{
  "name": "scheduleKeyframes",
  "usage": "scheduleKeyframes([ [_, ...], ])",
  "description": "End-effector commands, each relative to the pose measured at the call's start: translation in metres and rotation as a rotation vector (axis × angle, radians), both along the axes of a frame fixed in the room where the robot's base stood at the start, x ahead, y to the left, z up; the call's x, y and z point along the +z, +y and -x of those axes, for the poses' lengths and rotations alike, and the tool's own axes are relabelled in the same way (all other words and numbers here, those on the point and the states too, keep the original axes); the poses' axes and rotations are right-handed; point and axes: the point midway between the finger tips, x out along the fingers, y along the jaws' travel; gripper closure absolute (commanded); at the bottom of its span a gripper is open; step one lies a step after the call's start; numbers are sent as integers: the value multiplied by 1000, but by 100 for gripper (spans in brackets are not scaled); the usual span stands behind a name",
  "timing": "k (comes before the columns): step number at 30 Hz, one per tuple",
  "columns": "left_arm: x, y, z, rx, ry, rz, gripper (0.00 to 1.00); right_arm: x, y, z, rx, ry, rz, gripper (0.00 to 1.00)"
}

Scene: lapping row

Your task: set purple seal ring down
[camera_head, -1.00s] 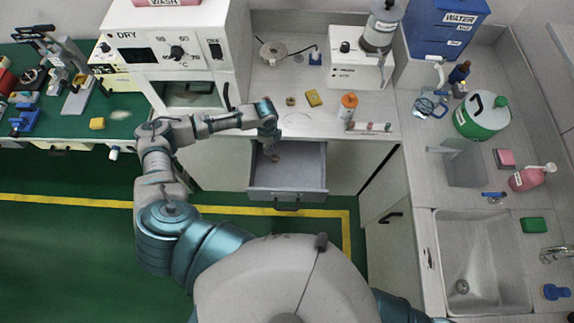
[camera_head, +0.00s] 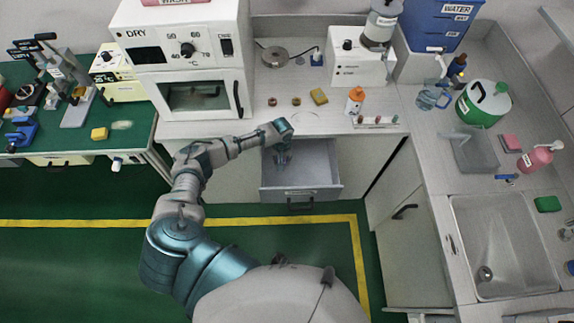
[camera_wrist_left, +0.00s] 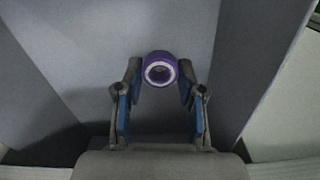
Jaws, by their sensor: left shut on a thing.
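The purple seal ring (camera_wrist_left: 160,54) shows in the left wrist view between my left fingertips, its pale-rimmed hole facing the camera. My left gripper (camera_wrist_left: 158,76) is shut on it. In the head view my left gripper (camera_head: 282,160) points down into the open drawer (camera_head: 318,165) below the counter. The ring cannot be made out in the head view. A grey drawer surface lies behind the ring in the wrist view; I cannot tell whether the ring touches it. My right gripper is not in view.
On the counter (camera_head: 230,128) above the drawer stand two small rings (camera_head: 272,102) (camera_head: 296,101), a yellow block (camera_head: 319,96) and an orange-capped bottle (camera_head: 355,100). The dry oven (camera_head: 192,65) is at the left. The drawer's right part looks clear.

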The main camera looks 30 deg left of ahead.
Motion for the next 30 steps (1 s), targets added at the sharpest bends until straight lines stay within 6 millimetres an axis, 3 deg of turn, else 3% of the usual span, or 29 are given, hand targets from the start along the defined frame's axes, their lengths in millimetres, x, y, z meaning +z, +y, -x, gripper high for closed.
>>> scheduleKeyframes([
  [12, -56, 0, 1, -4, -1, 3, 91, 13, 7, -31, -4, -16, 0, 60],
  [19, -58, 1, 1, -4, -3, 4, 91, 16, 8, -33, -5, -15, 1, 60],
  [20, -58, 1, 1, -5, -3, 3, 59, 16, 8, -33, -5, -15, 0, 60],
  [23, -58, 1, 1, -5, -2, 2, 37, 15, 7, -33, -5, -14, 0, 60],
  [30, -57, -2, 0, -6, -2, 0, 37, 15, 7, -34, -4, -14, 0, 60],
])
